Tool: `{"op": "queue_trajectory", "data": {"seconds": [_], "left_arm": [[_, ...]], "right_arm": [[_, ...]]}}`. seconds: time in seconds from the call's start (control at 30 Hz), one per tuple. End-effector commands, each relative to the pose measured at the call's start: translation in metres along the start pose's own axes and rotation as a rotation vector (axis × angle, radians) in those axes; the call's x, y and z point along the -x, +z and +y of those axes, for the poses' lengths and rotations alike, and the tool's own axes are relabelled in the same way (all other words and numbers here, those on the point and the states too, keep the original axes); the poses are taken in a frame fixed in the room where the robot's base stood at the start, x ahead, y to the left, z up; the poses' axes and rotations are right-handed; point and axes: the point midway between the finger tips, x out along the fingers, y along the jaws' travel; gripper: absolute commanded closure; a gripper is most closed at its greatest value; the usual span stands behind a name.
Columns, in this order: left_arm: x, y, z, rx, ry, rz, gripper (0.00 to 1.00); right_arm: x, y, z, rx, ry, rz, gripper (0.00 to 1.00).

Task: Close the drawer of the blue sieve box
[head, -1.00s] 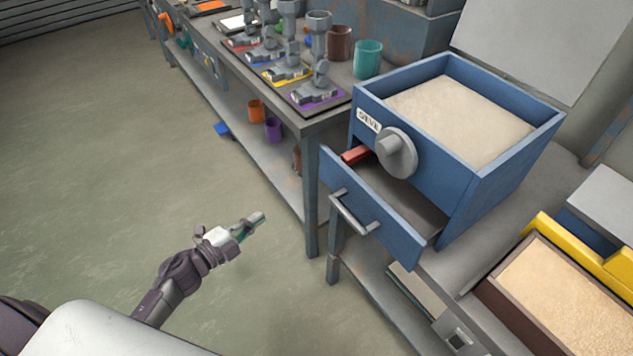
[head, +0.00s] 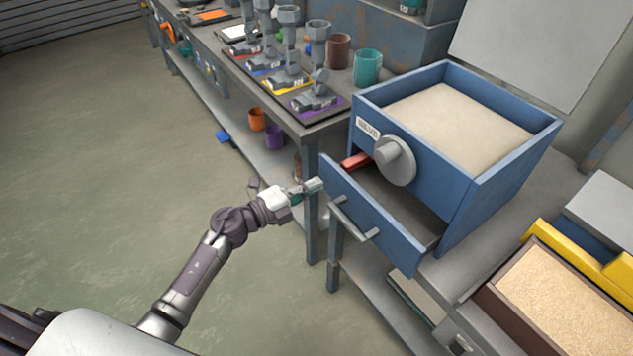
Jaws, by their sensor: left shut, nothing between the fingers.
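The blue sieve box (head: 500,192) stands on the bench at the right, with sand in its open top and a grey round knob (head: 396,160) on its front. Its drawer (head: 385,222) is pulled out toward the lower left, with a grey bar handle (head: 352,218) on the front panel. A red object (head: 356,161) shows at the drawer's far side. My left gripper (head: 318,185) is shut and empty, just left of the upper left end of the drawer front; I cannot tell whether it touches. My right gripper is not in view.
A workbench (head: 314,127) with several grey clamp-like stands, a brown cup (head: 339,50) and a teal cup (head: 367,67) lies behind. A brown tray of grains (head: 500,307) and a yellow bin (head: 570,262) are at the right. The floor at left is clear.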

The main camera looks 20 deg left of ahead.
Motion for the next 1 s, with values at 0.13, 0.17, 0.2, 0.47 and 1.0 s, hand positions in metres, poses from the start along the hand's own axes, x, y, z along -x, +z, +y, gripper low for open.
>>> {"op": "queue_trajectory", "data": {"seconds": [0.13, 0.17, 0.2, 0.47, 1.0], "left_arm": [[-0.012, 0.0, 0.0, 0.001, -0.001, 0.0, 1.0], [-0.013, 0.0, 0.0, 0.0, -0.001, 0.0, 1.0], [-0.014, 0.0, 0.0, 0.0, 0.0, 0.0, 1.0], [-0.014, 0.0, 0.0, 0.0, 0.0, 0.0, 1.0], [-0.091, 0.0, 0.001, 0.001, -0.001, -0.001, 1.0]], "right_arm": [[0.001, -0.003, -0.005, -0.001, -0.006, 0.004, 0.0], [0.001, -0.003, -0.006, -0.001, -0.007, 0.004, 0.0], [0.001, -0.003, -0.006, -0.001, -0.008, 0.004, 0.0], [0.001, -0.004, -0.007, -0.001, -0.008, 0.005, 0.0], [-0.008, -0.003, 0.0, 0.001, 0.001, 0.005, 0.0]]}}
